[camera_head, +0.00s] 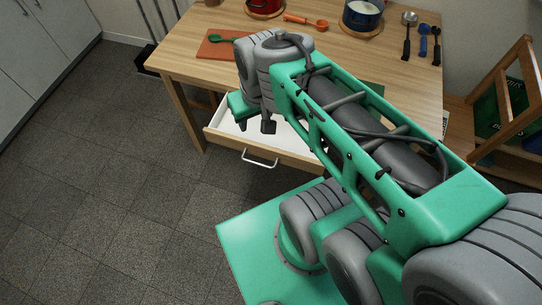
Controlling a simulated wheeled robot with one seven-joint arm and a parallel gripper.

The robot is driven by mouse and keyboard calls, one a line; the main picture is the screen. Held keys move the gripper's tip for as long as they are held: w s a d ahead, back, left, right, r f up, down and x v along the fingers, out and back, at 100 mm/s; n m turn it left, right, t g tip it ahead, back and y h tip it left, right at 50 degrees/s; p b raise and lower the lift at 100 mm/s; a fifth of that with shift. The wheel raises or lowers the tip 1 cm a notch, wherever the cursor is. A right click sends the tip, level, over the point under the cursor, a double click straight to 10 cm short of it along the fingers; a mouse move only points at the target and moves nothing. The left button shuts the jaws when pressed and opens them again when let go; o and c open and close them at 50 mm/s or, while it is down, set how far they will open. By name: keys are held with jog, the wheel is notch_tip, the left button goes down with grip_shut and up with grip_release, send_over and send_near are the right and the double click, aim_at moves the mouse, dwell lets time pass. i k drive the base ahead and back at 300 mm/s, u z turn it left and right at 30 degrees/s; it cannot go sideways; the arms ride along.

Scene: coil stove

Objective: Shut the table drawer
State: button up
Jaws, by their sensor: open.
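The table drawer (268,152) is pulled out from under the wooden table (180,61). It has a white inside, a wooden front and a pale curved handle (260,162) on that front. My gripper (254,126) is open and points down over the left part of the drawer. One dark finger shows against the white inside. I cannot tell whether it touches the drawer. My arm hides the right part of the drawer and some of the table top.
On the table top are an orange board (215,50), a green spoon (222,40), an orange spoon (306,22), a blue pot (362,14), a red pot (264,5) and dark utensils (422,40). A wooden shelf (510,95) stands at right. The tiled floor (110,180) at left is clear.

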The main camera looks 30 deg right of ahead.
aim_at(286, 147)
jog(key=u, duration=2.1)
jog(key=i, duration=0.35)
jog(key=u, duration=0.2)
